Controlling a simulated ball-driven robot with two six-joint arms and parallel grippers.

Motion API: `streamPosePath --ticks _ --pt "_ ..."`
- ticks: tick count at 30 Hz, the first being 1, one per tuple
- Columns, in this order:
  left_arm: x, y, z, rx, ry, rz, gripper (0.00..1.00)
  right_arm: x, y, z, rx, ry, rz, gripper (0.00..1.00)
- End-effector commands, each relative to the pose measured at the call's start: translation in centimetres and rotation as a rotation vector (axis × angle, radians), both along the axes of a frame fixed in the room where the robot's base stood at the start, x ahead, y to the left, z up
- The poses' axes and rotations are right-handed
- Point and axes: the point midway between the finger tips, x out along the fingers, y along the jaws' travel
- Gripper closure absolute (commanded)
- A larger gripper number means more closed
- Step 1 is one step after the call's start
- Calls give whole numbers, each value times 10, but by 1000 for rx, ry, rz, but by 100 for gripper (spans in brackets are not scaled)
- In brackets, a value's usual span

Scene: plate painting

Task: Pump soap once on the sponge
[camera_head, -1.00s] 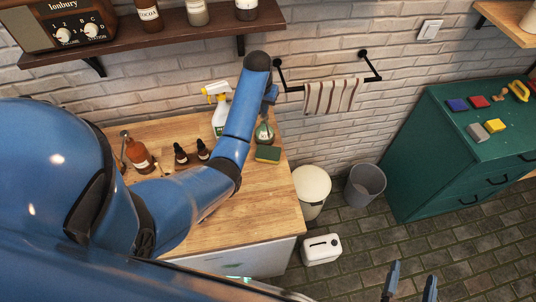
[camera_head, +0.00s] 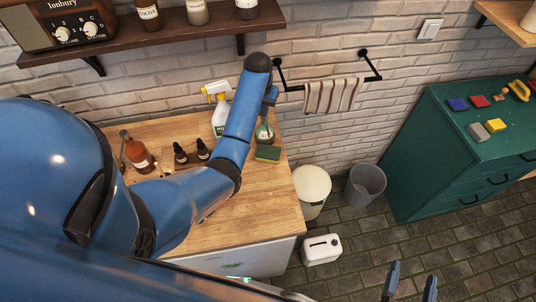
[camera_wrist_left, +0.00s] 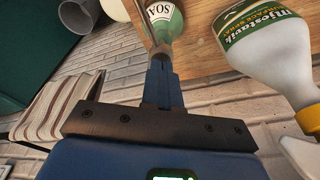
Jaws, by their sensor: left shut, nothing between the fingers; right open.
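The green soap bottle (camera_head: 264,134) with a white label stands near the right end of the wooden counter. It also shows in the left wrist view (camera_wrist_left: 168,18), with its metallic pump by my fingers. The sponge (camera_head: 267,153), green on top with a yellow side, lies on the counter just in front of the bottle. My left gripper (camera_head: 270,98) is shut and empty at the pump, above the bottle; its fingers show close together in the wrist view (camera_wrist_left: 162,66). Whether they touch the pump I cannot tell. My right gripper (camera_head: 408,279) is open and empty, low at the right.
A spray bottle (camera_head: 219,112) stands left of the soap. Small dark bottles (camera_head: 181,154) and a brown bottle (camera_head: 137,152) are further left. A striped towel (camera_head: 331,96) hangs on a wall rail. Bins (camera_head: 366,184) stand on the floor beyond the counter's right edge.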

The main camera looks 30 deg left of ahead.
Motion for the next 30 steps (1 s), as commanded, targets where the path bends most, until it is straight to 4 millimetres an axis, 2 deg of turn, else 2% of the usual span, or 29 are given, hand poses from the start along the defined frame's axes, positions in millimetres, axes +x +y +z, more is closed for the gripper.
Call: streamPosePath --ticks 20,30 --pt "-1 0 -24 0 4 0 100 0 0 -11 0 0 0 25" --pt "-2 -1 -21 -2 7 0 100 0 0 -8 0 0 0 25"
